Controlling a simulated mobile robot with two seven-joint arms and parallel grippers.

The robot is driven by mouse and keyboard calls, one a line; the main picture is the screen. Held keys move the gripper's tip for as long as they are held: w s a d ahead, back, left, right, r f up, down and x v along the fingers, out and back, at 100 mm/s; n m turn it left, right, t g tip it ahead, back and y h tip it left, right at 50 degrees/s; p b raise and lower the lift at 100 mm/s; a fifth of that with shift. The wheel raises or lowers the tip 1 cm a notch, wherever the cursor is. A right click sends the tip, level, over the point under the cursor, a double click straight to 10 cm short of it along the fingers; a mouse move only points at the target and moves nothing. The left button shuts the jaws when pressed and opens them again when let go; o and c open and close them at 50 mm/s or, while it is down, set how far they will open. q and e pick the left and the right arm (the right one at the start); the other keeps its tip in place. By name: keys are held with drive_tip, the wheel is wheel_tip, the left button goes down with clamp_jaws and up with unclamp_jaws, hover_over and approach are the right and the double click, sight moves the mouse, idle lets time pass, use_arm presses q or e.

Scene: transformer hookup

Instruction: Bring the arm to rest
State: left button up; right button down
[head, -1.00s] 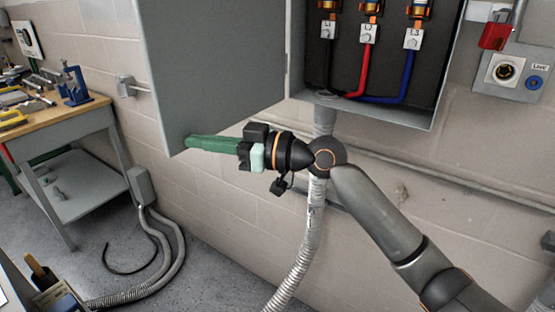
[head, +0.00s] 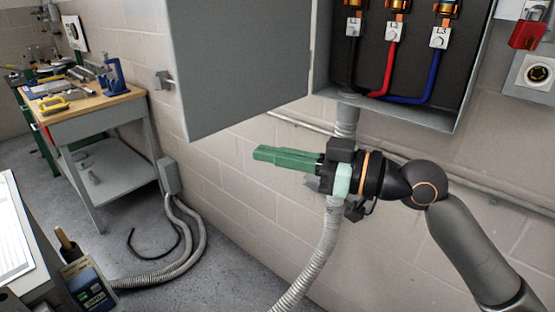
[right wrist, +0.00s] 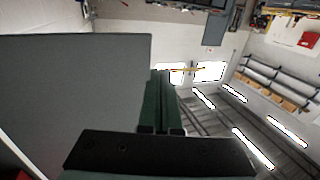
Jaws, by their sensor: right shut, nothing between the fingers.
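My right gripper (head: 256,153) has long green fingers that lie together, shut and empty. It points left in the head view, below the open grey cabinet door (head: 240,65) and in front of the block wall. My right arm comes in from the lower right. In the right wrist view the closed green fingers (right wrist: 160,88) show in front, with the grey door (right wrist: 75,85) to their left. My left gripper is in neither view.
The open cabinet (head: 455,118) holds black, red and blue cables at lugs L1, L2 and L3. A flexible conduit (head: 325,245) runs down from it. A red padlock (head: 526,34) hangs at the right. A workbench (head: 95,107) stands at the left.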

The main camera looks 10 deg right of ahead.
drive_tip(key=d+f+m+t+h+p, duration=0.2)
drive_tip(key=d+f+m+h, duration=0.15)
drive_tip(key=f, duration=0.85)
drive_tip(key=d+f+m+t+h+p, duration=0.2)
drive_tip(key=f+m+h, duration=0.2)
drive_tip(key=f, duration=0.7)
drive_tip(key=s+d+f+m+g+h+p, duration=0.1)
drive_tip(key=s+d+f+h, duration=0.2)
drive_tip(key=s+f, duration=0.6)
drive_tip(key=s+d+f+m+g+h+p, duration=0.1)
drive_tip(key=s+d+f+g+h, duration=0.1)
drive_tip(key=s+f, duration=0.8)
drive_tip(key=shift+s+d+f+m+h, duration=0.2)
drive_tip(key=shift+d+f+m+h, duration=0.25)
drive_tip(key=shift+f, duration=0.35)
drive_tip(key=shift+g, duration=0.3)
drive_tip(key=shift+d, duration=0.15)
